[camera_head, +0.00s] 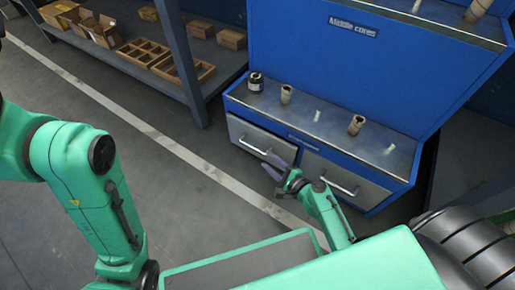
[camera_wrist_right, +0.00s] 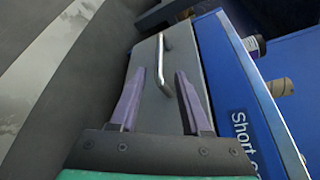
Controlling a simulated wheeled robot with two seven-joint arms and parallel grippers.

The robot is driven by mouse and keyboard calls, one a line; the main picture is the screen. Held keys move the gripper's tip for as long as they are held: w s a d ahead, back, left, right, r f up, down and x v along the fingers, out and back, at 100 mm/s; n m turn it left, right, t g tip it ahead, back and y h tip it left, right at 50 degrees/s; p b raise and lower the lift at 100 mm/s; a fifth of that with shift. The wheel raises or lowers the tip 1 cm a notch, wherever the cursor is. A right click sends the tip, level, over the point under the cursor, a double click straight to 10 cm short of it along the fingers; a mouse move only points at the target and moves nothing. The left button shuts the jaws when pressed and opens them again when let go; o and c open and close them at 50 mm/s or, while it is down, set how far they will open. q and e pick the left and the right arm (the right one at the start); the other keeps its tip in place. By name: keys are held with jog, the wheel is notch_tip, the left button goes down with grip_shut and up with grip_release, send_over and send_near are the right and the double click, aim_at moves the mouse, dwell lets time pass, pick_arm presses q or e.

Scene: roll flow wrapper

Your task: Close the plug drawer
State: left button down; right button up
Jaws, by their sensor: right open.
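The blue cabinet (camera_head: 318,135) has two grey-fronted drawers low down. The left drawer (camera_head: 250,134), taken as the plug drawer, seems to stand slightly out from the cabinet; no plug label is readable. Its front (camera_wrist_right: 190,62) and bar handle (camera_wrist_right: 161,62) also show in the wrist view. My right gripper (camera_head: 268,166) is open and empty in front of this drawer, near the right end of its handle. In the wrist view, the fingers of my right gripper (camera_wrist_right: 161,72) point at the front, with the handle between their tips; contact is unclear. My left gripper is out of view.
The right drawer (camera_head: 346,181) is beside it. A dark jar (camera_head: 256,82) and several cores and small white pieces stand on the ledge above. A shelf with wooden trays (camera_head: 143,52) is at the upper left. The floor (camera_head: 180,190) left of the cabinet is clear.

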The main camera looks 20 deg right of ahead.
aim_at(256, 149)
jog(key=b+x, duration=0.1)
jog(key=x, duration=0.7)
jog(key=shift+w+a+f+b, duration=0.1)
jog(key=shift+w+b, duration=0.2)
grip_shut()
dwell(0.8)
